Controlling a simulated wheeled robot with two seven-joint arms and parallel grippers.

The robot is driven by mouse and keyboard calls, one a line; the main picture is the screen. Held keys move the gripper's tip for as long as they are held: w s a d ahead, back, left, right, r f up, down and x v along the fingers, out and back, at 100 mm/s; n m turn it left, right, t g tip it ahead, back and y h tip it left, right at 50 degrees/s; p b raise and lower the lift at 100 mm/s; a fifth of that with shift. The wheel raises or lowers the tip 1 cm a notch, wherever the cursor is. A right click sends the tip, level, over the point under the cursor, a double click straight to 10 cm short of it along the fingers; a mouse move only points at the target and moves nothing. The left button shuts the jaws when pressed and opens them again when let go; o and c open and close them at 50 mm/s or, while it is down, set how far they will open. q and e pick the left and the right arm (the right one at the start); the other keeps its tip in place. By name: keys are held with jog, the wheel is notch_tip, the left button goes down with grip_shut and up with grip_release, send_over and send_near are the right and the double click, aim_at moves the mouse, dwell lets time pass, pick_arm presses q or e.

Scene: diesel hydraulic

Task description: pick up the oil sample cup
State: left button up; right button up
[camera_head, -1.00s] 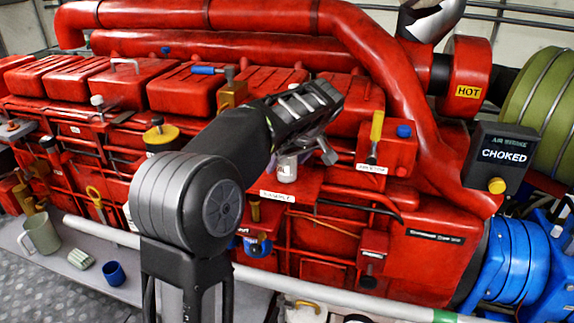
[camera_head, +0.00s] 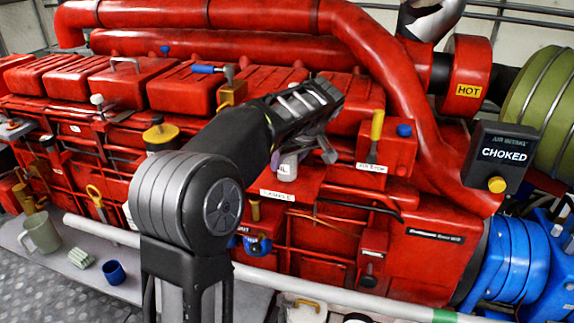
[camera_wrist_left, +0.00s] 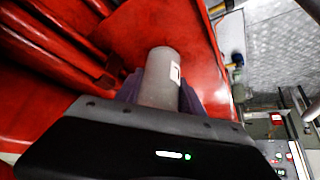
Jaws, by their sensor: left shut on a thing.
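The oil sample cup (camera_head: 287,168) is a small pale cylinder with a white label, at a ledge on the red engine marked with a "SAMPLE" plate. In the left wrist view the cup (camera_wrist_left: 160,72) shows grey and stands out between two purple-grey fingers. My left gripper (camera_head: 297,152) reaches over the engine from the left and is shut on the cup. Its fingers also show in the left wrist view (camera_wrist_left: 160,92), one on each side of the cup. I cannot tell whether the cup's base touches the ledge. My right gripper is not in view.
A yellow-handled lever (camera_head: 377,126) and a blue cap (camera_head: 404,130) are right of the gripper. The red pipe (camera_head: 385,75) rises behind. A pale rail (camera_head: 330,281) crosses in front.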

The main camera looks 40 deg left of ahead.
pick_arm(q)
grip_shut()
jog(key=shift+r, duration=0.15)
jog(key=shift+r+b, duration=0.45)
jog(key=shift+r, duration=0.05)
jog(key=s+d+b, duration=0.1)
jog(key=d, duration=0.1)
jog(key=s+d+b, duration=0.1)
jog(key=d, duration=0.2)
jog(key=s+d+b, duration=0.1)
jog(key=d, duration=0.1)
jog(key=shift+s+d+f+b, duration=0.1)
jog(key=shift+s+d+b, duration=0.2)
jog(key=shift+b, duration=0.05)
jog(key=s+d+p, duration=0.4)
jog(key=d, duration=0.4)
jog(key=shift+s+d+r, duration=0.15)
jog(key=shift+d+r, duration=0.05)
jog(key=shift+d, duration=0.1)
